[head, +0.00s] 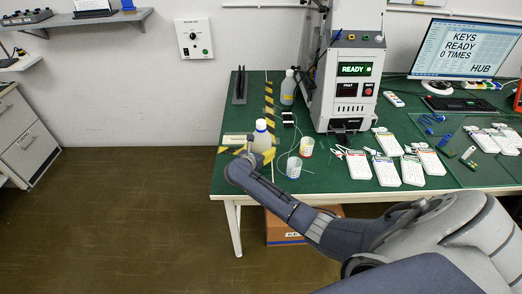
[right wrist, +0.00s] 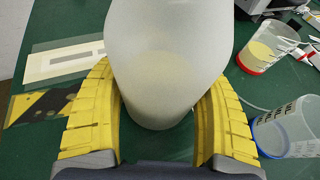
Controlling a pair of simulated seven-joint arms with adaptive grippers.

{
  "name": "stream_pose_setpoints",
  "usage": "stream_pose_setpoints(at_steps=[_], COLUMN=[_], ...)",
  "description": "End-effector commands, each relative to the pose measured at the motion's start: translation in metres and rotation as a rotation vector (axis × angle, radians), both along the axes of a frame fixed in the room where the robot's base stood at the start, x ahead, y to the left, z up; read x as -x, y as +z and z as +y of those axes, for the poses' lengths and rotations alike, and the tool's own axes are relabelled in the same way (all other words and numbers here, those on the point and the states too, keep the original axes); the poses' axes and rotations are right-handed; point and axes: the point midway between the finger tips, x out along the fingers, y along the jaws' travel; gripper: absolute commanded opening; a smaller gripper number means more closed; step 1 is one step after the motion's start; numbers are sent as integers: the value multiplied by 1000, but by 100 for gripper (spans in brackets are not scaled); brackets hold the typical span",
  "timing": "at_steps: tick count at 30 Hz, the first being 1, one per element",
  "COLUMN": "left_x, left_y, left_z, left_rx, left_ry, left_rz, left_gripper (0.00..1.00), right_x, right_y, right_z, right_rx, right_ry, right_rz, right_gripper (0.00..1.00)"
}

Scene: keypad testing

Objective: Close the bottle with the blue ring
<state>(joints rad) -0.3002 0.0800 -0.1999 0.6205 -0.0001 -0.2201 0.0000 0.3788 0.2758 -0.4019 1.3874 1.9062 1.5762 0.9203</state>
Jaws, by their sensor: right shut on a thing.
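In the right wrist view, the yellow fingers of the gripper (right wrist: 160,82) curve around both sides of the pale bottle (right wrist: 165,55), whose top is out of that view. I cannot tell whether either top is fully closed. My left gripper is not in view.
A cup with a blue base ring (head: 293,168) and a cup with a red base ring (head: 306,147) stand right of the held bottle; they show in the right wrist view too. A test machine (head: 350,85) stands behind. Several keypads (head: 386,172) lie to the right.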

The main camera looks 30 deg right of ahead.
Motion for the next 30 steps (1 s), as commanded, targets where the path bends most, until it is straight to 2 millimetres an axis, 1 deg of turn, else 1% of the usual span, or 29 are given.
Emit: stream_pose_setpoints(at_steps=[4, 5, 10, 11, 20, 26, 30], left_x=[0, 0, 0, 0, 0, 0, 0], left_y=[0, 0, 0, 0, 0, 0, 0], left_z=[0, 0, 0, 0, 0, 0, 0], left_rx=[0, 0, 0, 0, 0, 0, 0], left_ry=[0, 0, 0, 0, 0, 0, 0], left_rz=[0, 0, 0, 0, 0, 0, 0], left_gripper=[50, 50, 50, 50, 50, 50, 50], right_x=[0, 0, 0, 0, 0, 12, 26], right_y=[-2, -2, -2, -2, 1, 7, 17], right_z=[0, 0, 0, 0, 0, 18, 37], right_rx=[1, 0, 0, 0, 0, -4, -5], right_ry=[1, 1, 0, 0, 0, 1, 0], right_rz=[-1, 0, 0, 0, -1, -1, -2], right_gripper=[0, 78, 97, 99, 99, 99, 99])
